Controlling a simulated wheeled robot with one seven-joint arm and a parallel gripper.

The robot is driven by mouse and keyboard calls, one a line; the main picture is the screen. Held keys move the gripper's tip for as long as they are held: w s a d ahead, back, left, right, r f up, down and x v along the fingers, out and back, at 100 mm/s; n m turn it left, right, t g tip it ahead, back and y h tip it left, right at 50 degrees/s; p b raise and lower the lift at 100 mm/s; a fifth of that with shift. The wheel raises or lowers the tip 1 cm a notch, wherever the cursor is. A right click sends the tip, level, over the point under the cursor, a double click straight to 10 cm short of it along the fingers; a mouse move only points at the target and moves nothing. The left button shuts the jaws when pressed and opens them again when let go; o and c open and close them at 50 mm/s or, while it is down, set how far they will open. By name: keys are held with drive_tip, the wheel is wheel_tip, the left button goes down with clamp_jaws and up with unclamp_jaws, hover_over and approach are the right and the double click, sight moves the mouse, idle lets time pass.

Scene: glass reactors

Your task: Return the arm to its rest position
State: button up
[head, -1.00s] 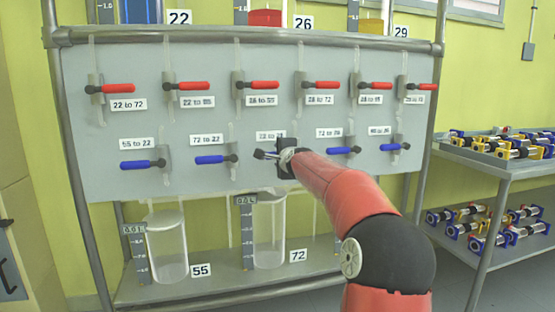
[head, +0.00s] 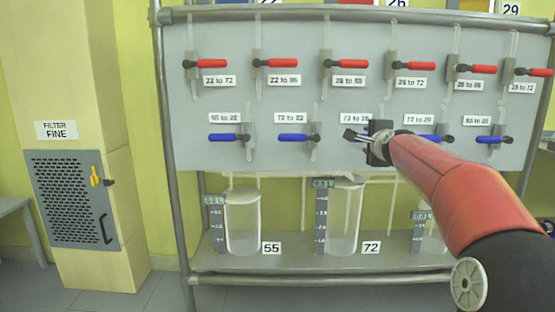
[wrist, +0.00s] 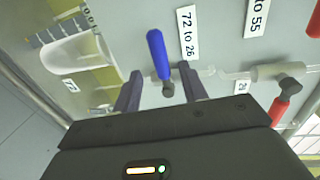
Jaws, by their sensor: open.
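My gripper (head: 358,136) is in front of the grey valve panel (head: 270,170), at the blue valve under the label "72 to 26" (head: 355,118). My gripper and arm largely hide that valve in the head view. In the wrist view my gripper (wrist: 162,90) is open, with its two dark fingers apart. The blue handle (wrist: 158,54) lies ahead of the gap between them, its dark pivot end near the fingertips. Nothing is held. My red arm reaches in from the lower right of the head view.
Red-handled valves (head: 346,63) line the upper row; other blue handles (head: 292,138) flank my gripper. Clear vessels 55 (head: 242,222) and 72 (head: 344,220) stand on the shelf below. A filter cabinet (head: 75,200) stands left. Open floor shows at lower left.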

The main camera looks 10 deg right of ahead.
drive_tip(key=s+a+f+n+g+y+p, duration=0.1)
drive_tip(key=s+a+f+n, duration=0.15)
drive_tip(key=a, duration=0.35)
drive_tip(key=s+a+f+n+g+y, duration=0.1)
drive_tip(key=s+a+f+n+g, duration=0.2)
drive_tip(key=a, duration=0.4)
drive_tip(key=s+a+f+n+y+p, duration=0.1)
drive_tip(key=s+a+f+n, duration=0.1)
drive_tip(key=s+a+n, duration=0.3)
drive_tip(key=s+a+f+n+g, duration=0.2)
drive_tip(key=s+f+n, duration=0.1)
drive_tip(key=s, duration=0.6)
drive_tip(key=s+a+f+n+g+p, duration=0.1)
drive_tip(key=s+a+f+n+g, duration=0.1)
drive_tip(key=s+f, duration=0.4)
drive_tip(key=s+a+f+n+g+y+p, duration=0.1)
drive_tip(key=s+a+f+n, duration=0.3)
drive_tip(key=s, duration=0.9)
drive_tip(key=shift+f+n+g, duration=0.45)
drive_tip(key=shift+n+g, duration=0.15)
drive_tip(key=shift+n, duration=0.05)
